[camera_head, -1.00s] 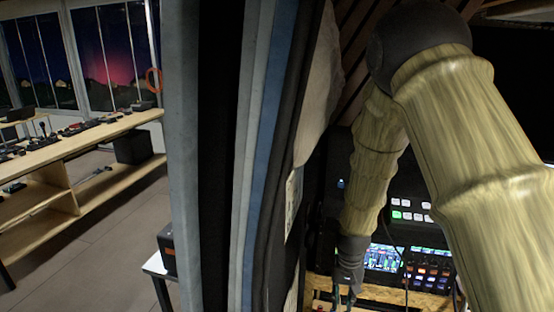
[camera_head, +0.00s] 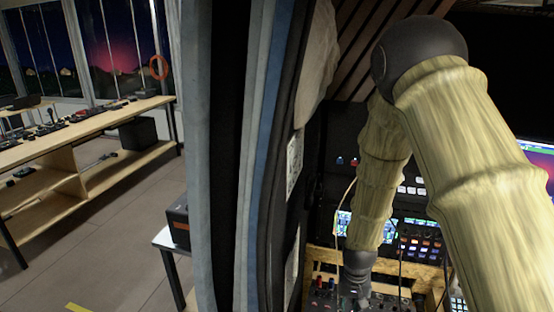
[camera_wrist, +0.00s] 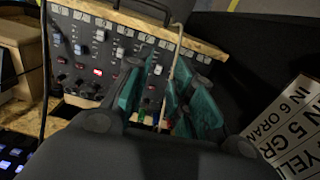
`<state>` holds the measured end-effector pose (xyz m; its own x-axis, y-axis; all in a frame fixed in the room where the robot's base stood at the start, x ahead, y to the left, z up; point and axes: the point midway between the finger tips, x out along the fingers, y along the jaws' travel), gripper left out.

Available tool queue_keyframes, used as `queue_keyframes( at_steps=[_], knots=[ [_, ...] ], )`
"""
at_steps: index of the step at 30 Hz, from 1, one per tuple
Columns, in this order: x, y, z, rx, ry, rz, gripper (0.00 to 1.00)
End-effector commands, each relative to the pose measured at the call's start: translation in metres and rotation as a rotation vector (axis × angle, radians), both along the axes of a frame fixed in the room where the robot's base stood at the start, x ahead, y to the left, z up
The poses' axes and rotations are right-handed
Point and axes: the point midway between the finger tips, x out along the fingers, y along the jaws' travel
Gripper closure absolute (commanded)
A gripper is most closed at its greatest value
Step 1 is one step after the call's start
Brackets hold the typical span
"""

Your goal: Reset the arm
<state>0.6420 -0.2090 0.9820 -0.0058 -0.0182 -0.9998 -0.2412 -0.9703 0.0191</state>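My gripper (camera_wrist: 162,88) shows in the wrist view with its dark fingers and green pads spread apart. It looks open, with nothing clearly held between the pads. A thin pale cable (camera_wrist: 175,65) runs up past the fingers; I cannot tell whether it touches them. In the head view my arm reaches down at the right, and the gripper's wrist end is low over a knobbed mixer panel (camera_head: 335,299). The fingertips are hard to make out there. In the wrist view a knobbed panel (camera_wrist: 92,50) in a wooden frame stands just beyond the fingers.
A thick curtain (camera_head: 225,150) hangs left of my arm. Screens and button panels (camera_head: 418,240) stand behind the arm. A labelled sheet (camera_wrist: 290,125) lies right of my gripper. A long wooden bench (camera_head: 90,125) stands at the far left, with open floor before it.

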Motion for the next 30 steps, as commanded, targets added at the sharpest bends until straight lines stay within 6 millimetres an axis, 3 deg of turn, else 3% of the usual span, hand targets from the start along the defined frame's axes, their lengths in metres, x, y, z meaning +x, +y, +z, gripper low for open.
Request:
queue_keyframes(
  at_steps=[7, 10, 15, 21, 27, 30],
  knots=[
    [-0.042, -0.008, -0.068, -0.014, 0.009, 0.029, 0.76],
    [-0.072, -0.013, -0.108, -0.02, 0.014, 0.05, 0.76],
    [-0.138, -0.02, -0.18, -0.025, 0.016, 0.094, 0.76],
    [-0.221, -0.024, -0.246, -0.014, 0.017, 0.146, 0.76],
    [-0.293, -0.022, -0.286, 0.009, 0.011, 0.185, 0.76],
    [-0.315, -0.021, -0.294, 0.018, 0.006, 0.195, 0.76]
  ],
)
